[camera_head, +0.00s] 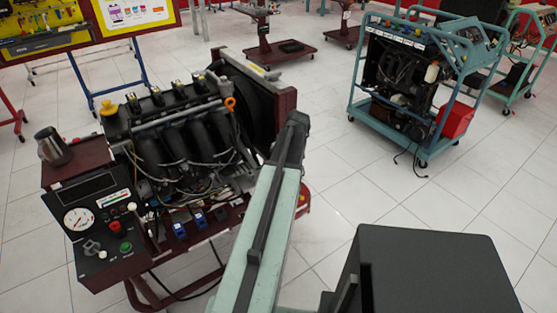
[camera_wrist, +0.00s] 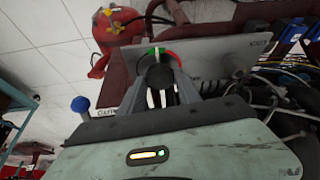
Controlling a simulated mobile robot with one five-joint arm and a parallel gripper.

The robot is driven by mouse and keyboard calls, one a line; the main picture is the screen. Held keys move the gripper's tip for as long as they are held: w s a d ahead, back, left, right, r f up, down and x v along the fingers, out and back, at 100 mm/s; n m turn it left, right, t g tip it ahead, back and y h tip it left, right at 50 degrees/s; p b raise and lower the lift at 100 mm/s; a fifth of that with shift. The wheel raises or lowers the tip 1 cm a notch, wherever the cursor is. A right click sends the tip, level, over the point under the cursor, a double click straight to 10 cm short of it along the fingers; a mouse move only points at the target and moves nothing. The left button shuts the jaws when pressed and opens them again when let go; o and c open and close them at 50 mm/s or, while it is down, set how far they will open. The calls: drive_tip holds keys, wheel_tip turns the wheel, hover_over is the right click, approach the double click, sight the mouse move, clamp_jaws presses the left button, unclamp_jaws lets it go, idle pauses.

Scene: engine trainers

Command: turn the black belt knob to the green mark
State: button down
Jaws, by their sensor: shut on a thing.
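The black belt knob (camera_wrist: 160,76) is in the wrist view, in front of a grey panel (camera_wrist: 215,57). A coloured arc shows above the knob, with the green mark (camera_wrist: 151,52) on its left and a red part (camera_wrist: 173,56) on its right. A thin pale line shows near the green mark. My gripper (camera_wrist: 160,84) has its two grey fingers on either side of the knob and is shut on it. The fingers and wrist hide the knob's lower part. In the head view my arm hides the knob and gripper.
The engine trainer (camera_head: 180,130) stands left of my arm, with a control box (camera_head: 95,220) and metal cup (camera_head: 52,147). In the wrist view a blue ball-ended lever (camera_wrist: 80,104) is at left and cables (camera_wrist: 262,95) at right. A teal cart (camera_head: 420,90) stands behind on open floor.

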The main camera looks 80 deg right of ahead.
drive_tip(key=c, duration=0.9)
unclamp_jaws()
drive_tip(key=shift+o, duration=0.2)
drive_tip(key=p+v, duration=0.7)
drive_tip(key=shift+r, duration=0.4)
drive_tip(key=shift+s, duration=0.1)
drive_tip(key=shift+s, duration=0.1)
